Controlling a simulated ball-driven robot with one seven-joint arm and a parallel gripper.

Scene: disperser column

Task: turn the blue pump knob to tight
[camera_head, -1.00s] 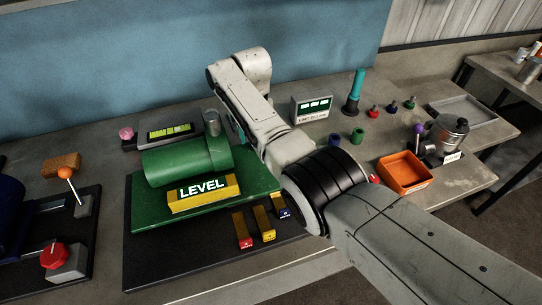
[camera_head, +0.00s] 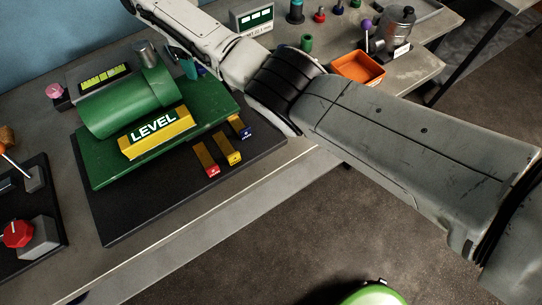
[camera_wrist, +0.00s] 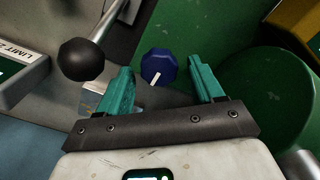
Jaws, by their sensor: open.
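The blue pump knob (camera_wrist: 159,66) is in the middle of the wrist view, a faceted dial with a white pointer line. The line slants down and to the left in that view. My gripper (camera_wrist: 159,70) is open, with one teal finger on each side of the knob. I see a gap on both sides, and cannot tell how far the knob is below the fingertips. In the head view, a teal finger of my gripper (camera_head: 188,68) shows behind the green housing, and my arm hides most of that spot.
A black ball on a metal lever (camera_wrist: 82,60) stands beside the left finger in the wrist view. A green cylinder (camera_wrist: 268,95) is close on the right. The LEVEL block (camera_head: 156,131), an orange tray (camera_head: 358,70) and a red knob (camera_head: 18,233) are on the bench.

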